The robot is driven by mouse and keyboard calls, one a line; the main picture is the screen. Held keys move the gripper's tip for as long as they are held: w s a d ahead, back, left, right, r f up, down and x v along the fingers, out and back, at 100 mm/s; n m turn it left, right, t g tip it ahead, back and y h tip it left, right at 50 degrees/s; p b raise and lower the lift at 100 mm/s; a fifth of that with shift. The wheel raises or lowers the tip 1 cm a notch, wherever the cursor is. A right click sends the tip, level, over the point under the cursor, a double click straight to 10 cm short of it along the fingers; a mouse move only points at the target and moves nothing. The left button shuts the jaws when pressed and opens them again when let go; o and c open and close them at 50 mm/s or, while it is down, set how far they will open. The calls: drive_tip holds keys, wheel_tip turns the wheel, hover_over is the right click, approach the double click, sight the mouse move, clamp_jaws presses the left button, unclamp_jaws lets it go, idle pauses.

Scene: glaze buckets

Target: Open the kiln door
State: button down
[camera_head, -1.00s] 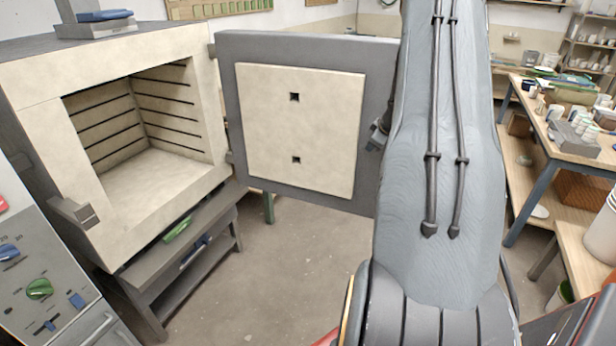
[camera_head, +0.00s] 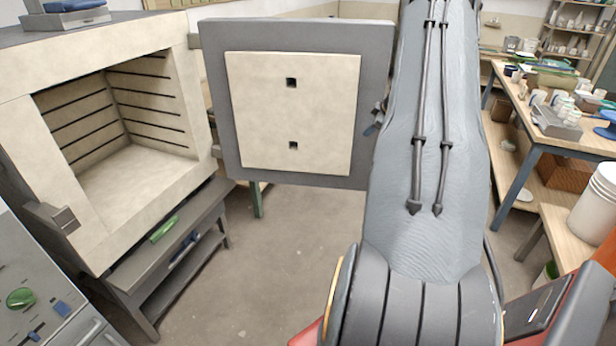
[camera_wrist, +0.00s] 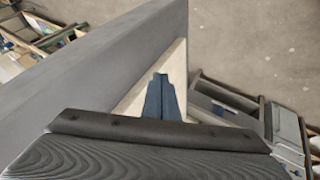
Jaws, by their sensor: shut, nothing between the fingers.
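The kiln (camera_head: 95,215) stands at the left, its chamber (camera_head: 135,125) uncovered and empty. The kiln door (camera_head: 213,110) stands swung wide open to the right of the chamber, its cream inner panel (camera_head: 315,120) facing me. In the wrist view the door's grey edge (camera_wrist: 110,60) runs diagonally, with the cream panel (camera_wrist: 172,62) to its right. My gripper (camera_wrist: 160,82) is shut and empty, its fingers together beside the cream inner side. I cannot tell whether they touch it. In the head view my arm hides most of the gripper near the door's right edge.
A kiln stand with a lower shelf (camera_head: 190,265) is below the chamber. A control cabinet (camera_head: 40,290) is at the lower left. Worktables with pots (camera_head: 560,140) and a white bucket (camera_head: 597,205) stand at the right. The floor (camera_head: 270,250) before the door is clear.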

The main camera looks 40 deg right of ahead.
drive_tip(key=s+a+r+b, duration=0.1)
drive_tip(key=s+a+r, duration=0.2)
drive_tip(key=s+r, duration=0.5)
drive_tip(key=shift+s+a+b, duration=0.3)
drive_tip(key=shift+s+b, duration=0.1)
drive_tip(key=w+a+r+m+t+h+b, duration=0.1)
drive_tip(key=w+a+r+m+b, duration=0.1)
drive_tip(key=w+a, duration=0.9)
drive_tip(key=a+f+m+b, duration=0.2)
drive_tip(key=a, duration=1.2)
drive_tip(key=s+a+f+m+g+y+b, duration=0.1)
drive_tip(key=s+a+f+g, duration=0.1)
drive_tip(key=s+a, duration=0.5)
drive_tip(key=s+a+f+g+b, duration=0.2)
drive_tip(key=s+a+f, duration=0.3)
drive_tip(key=a, duration=0.8)
drive_tip(key=s+a+f+m+g+y+b, duration=0.1)
drive_tip(key=s+a+f, duration=0.3)
drive_tip(key=s+a, duration=0.5)
drive_tip(key=shift+s+a+f+m+g+y+b, duration=0.3)
drive_tip(key=shift+s+a+g+b, duration=0.1)
drive_tip(key=shift+a+g, duration=0.6)
drive_tip(key=shift+a, duration=0.1)
